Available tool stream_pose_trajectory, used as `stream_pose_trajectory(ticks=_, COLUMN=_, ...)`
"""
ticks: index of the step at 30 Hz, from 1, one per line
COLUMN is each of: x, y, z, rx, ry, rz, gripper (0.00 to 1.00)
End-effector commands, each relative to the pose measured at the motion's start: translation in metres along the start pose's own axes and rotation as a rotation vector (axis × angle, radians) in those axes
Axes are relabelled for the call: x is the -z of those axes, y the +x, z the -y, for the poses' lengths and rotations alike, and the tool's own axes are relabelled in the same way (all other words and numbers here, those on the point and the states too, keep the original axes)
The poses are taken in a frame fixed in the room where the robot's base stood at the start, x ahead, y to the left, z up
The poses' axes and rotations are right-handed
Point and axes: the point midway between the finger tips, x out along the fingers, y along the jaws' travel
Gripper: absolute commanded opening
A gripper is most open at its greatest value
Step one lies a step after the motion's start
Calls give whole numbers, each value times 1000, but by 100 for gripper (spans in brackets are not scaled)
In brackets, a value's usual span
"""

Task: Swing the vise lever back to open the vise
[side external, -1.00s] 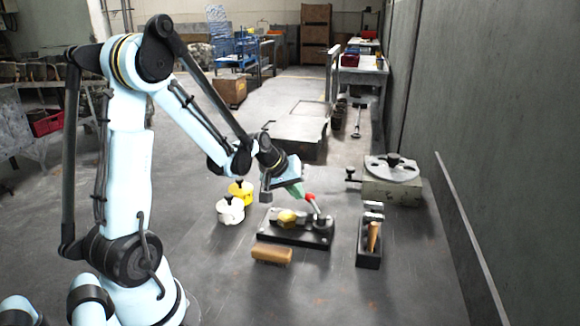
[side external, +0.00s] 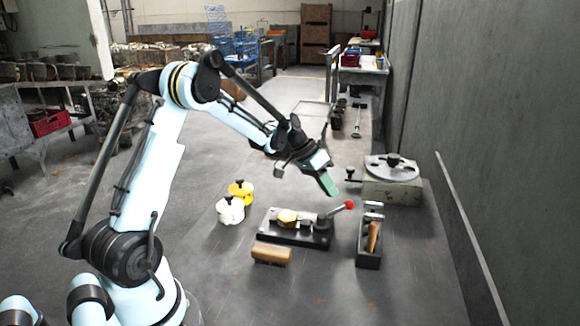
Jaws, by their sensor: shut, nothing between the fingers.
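My gripper (side external: 329,186) has green fingers. They are shut and empty, just above and to the left of the red ball, with a small gap visible between them.
A wooden-backed brush (side external: 271,253) lies in front of the vise. A dark holder (side external: 368,255) with a wooden-handled tool stands to the right. A round plate on a block (side external: 391,180) is behind right.

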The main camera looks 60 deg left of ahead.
Motion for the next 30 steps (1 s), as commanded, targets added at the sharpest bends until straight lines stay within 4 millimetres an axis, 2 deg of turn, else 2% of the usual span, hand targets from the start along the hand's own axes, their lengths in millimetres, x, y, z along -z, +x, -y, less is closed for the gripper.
stream_pose_trajectory(ticks=9, x=12, y=13, z=-16, rx=-88, ry=187, rz=90, gripper=0)
stream_pose_trajectory(ticks=30, x=16, y=20, z=-26, rx=-86, ry=182, rz=85, gripper=0)
